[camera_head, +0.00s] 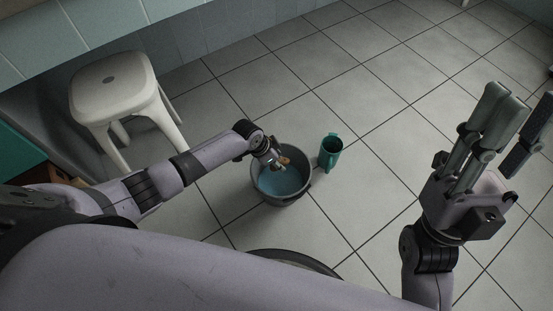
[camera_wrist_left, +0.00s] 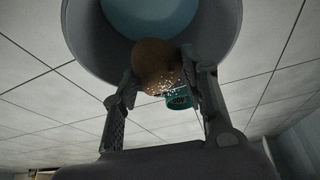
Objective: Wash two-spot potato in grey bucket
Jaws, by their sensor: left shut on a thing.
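The grey bucket (camera_head: 307,185) stands on the tiled floor with blue water (camera_head: 280,184) in it. Its rim and water also show at the top of the left wrist view (camera_wrist_left: 212,58). My left gripper (camera_head: 281,164) reaches in over the far part of the bucket and is shut on the brown potato (camera_wrist_left: 155,62). Only a small brown bit of the potato shows in the head view (camera_head: 286,160). Pale specks show on its lower right side; I cannot make out two spots. My right gripper (camera_head: 519,108) is raised at the right, fingers apart and empty.
A white stool (camera_head: 112,82) stands at the left by the wall. Floor beyond the mug is clear.

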